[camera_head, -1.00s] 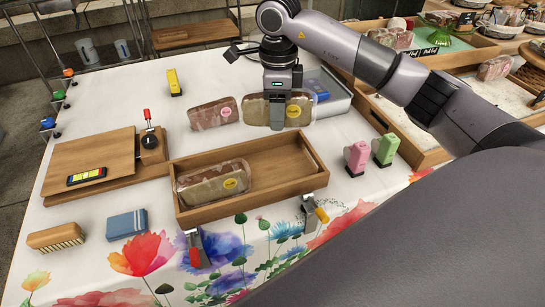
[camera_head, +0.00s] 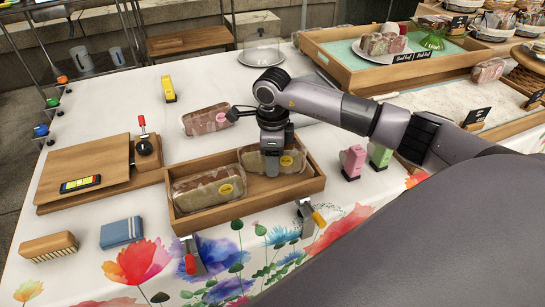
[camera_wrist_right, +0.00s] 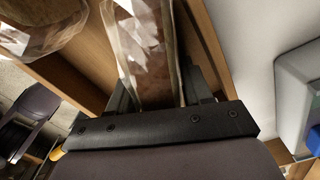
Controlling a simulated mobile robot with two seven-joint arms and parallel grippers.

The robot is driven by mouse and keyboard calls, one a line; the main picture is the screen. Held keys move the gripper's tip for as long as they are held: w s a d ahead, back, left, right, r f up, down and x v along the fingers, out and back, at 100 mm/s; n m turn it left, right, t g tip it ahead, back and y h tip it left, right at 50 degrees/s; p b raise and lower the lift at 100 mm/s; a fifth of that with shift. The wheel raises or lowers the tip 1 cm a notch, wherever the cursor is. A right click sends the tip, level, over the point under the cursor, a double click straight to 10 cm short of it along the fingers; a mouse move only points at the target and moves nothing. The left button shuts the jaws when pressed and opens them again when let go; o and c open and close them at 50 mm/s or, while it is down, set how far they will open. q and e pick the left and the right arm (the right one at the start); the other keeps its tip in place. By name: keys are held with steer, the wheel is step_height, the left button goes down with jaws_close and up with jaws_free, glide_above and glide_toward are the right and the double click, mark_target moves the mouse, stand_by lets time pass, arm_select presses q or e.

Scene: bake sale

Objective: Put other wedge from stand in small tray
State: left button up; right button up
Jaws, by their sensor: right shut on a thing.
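The small wooden tray (camera_head: 240,206) stands on the table in the head view. One wrapped wedge with a yellow label (camera_head: 208,188) lies in its left part. My right gripper (camera_head: 271,165) is shut on another wrapped wedge with a yellow label (camera_head: 290,158), over the right part of the tray. In the right wrist view this held wedge (camera_wrist_right: 148,50) sits between the fingers with the tray's wooden wall (camera_wrist_right: 205,45) beside it. I cannot tell whether it touches the tray floor. My left gripper is not in view.
Another wrapped wedge with a pink label (camera_head: 205,119) lies on the table behind the tray. Pink (camera_head: 353,161) and green (camera_head: 380,155) objects stand right of the tray.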

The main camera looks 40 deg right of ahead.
steer(key=shift+f, duration=0.15)
steer(key=o, duration=0.4)
steer(key=shift+r, duration=0.6)
step_height(320, 180, up, 11)
steer(key=shift+r, duration=0.1)
